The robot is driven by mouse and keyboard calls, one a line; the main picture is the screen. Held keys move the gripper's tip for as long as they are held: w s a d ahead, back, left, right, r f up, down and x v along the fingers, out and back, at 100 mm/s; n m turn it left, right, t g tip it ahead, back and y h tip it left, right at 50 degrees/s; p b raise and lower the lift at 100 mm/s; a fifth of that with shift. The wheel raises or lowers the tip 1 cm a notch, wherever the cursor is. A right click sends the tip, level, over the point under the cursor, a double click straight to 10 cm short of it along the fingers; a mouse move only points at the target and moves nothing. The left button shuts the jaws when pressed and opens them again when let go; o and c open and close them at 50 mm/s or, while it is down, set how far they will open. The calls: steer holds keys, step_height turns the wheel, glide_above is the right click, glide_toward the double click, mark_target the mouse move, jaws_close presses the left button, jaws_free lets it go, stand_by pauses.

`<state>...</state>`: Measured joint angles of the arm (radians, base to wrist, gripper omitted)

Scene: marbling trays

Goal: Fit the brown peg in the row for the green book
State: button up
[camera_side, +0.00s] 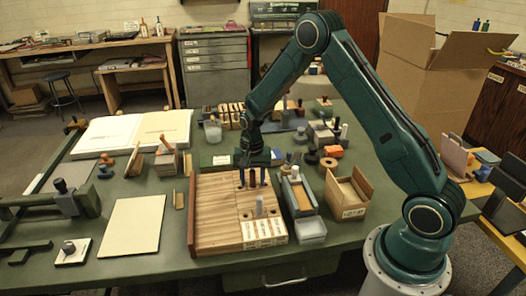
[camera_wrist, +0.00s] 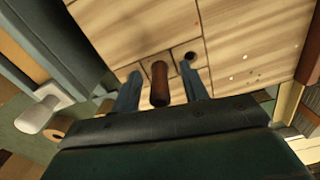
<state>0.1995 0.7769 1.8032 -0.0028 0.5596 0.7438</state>
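The brown peg (camera_wrist: 159,84) stands between the two fingers of my gripper (camera_wrist: 160,78) in the wrist view, with a gap on each side. My gripper is open around it and does not appear to touch it. The peg's lower end is at the wooden board (camera_wrist: 120,28), close to a dark empty hole (camera_wrist: 190,56). In the side view my gripper (camera_side: 252,180) points down at the back right part of the board (camera_side: 213,222). White labels (camera_side: 263,229) line the board's front right; their writing is too small to read. I cannot pick out a green book.
A narrow grey tray (camera_side: 300,200) and an open cardboard box (camera_side: 348,194) are to the right. A cream sheet (camera_side: 132,224) lies left of the board. Bottles and small blocks crowd the back.

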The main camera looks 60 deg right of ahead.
step_height(320, 180, up, 14)
stand_by(0.9)
steer(key=shift+s, duration=0.1)
stand_by(0.3)
steer(key=s+a+r+n+t, duration=0.1)
steer(key=s+a+r+n, duration=0.15)
steer(key=s+r, duration=0.4)
steer(key=s+a+r+n+t, duration=0.2)
steer(key=s+a+r, duration=0.1)
steer(key=s+r, duration=0.3)
steer(key=s+a+r+n+t, duration=0.1)
steer(key=s+a+n, duration=0.1)
steer(key=s, duration=0.5)
steer(key=s+a+r+n+t, duration=0.1)
steer(key=s+n, duration=0.3)
steer(key=s, duration=0.4)
steer(key=shift+s+a+r+t, duration=0.3)
steer(key=shift+a+r, duration=0.05)
steer(key=shift+r, duration=0.05)
